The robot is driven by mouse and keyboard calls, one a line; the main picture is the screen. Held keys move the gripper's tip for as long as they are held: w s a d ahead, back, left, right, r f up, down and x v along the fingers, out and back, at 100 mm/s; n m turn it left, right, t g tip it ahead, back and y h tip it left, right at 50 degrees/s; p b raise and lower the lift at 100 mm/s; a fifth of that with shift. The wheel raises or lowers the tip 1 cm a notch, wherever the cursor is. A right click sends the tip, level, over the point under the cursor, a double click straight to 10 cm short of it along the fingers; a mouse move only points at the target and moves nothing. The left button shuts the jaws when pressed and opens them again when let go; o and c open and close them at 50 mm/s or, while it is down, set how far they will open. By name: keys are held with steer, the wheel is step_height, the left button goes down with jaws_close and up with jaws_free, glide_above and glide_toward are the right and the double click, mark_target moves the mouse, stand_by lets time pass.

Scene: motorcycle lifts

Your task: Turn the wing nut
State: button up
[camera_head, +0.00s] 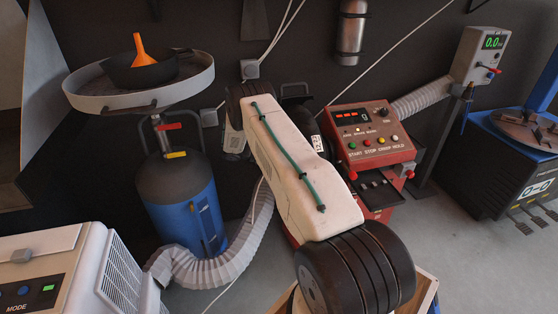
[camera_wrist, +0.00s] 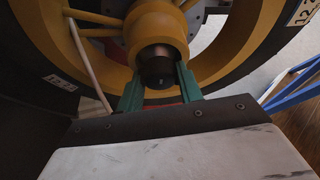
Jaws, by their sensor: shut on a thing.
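In the wrist view a yellow-rimmed wheel with a black tyre (camera_wrist: 255,60) fills the upper part. A yellow hub (camera_wrist: 158,28) stands out from its middle, with a dark round piece (camera_wrist: 158,68) at its near end. I take this dark piece for the wing nut; its wings cannot be made out. My gripper (camera_wrist: 160,78) has its two green fingers on either side of the dark piece, shut on it. In the head view my own arm hides the gripper and the nut, and only a dark bit of labelled tyre (camera_head: 313,137) shows behind it.
A red machine with buttons and a red display (camera_head: 375,135) stands just right of my arm. A blue tank with a round pan on top (camera_head: 180,205) is at the left, with a grey hose (camera_head: 225,255) on the floor. A white unit (camera_head: 70,270) is at the front left.

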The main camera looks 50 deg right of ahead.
steer(key=m+t+h, duration=0.1)
steer(key=m+h, duration=0.1)
steer(key=m, duration=0.2)
steer(key=m+t+h, duration=0.2)
steer(key=m, duration=0.2)
steer(key=m+t+h, duration=0.2)
steer(key=m, duration=0.3)
steer(key=shift+s+a+f, duration=0.2)
steer(key=shift+a, duration=0.05)
stand_by(0.4)
stand_by(0.5)
steer(key=o, duration=1)
